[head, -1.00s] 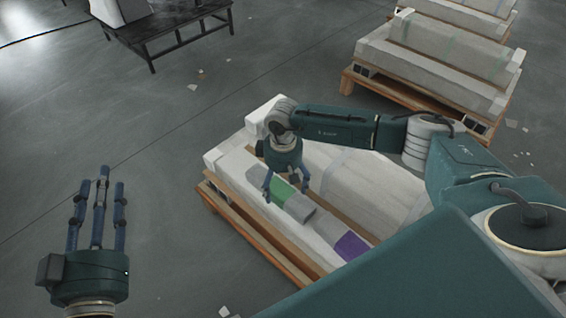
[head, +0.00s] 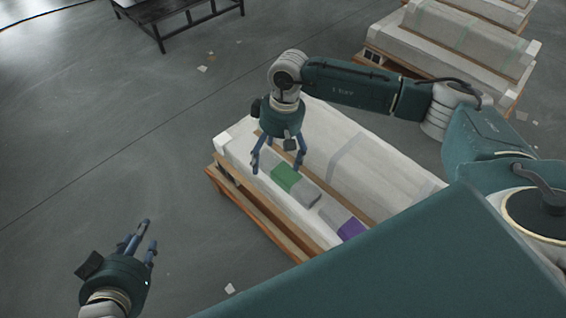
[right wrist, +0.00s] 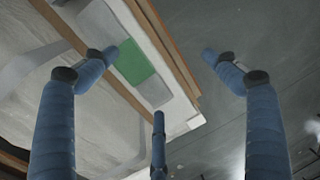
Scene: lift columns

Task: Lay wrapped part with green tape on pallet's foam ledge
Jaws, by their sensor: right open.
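The grey wrapped part with green tape (head: 285,177) lies flat on the pale foam ledge (head: 240,149) of the near pallet, along its front side. It also shows in the right wrist view (right wrist: 133,62). My right gripper (head: 277,166) is open and empty above the part, its fingers spread apart and seemingly clear of it. In the right wrist view (right wrist: 162,65) nothing is between the fingers. My left gripper (head: 141,236) is open and empty over the floor at the lower left, away from the pallet.
A second wrapped part with purple tape (head: 350,229) lies further along the same ledge. A long wrapped column (head: 350,150) lies behind them on the wooden pallet (head: 262,222). Another loaded pallet (head: 455,45) stands at the upper right, a dark table (head: 180,18) at the upper left.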

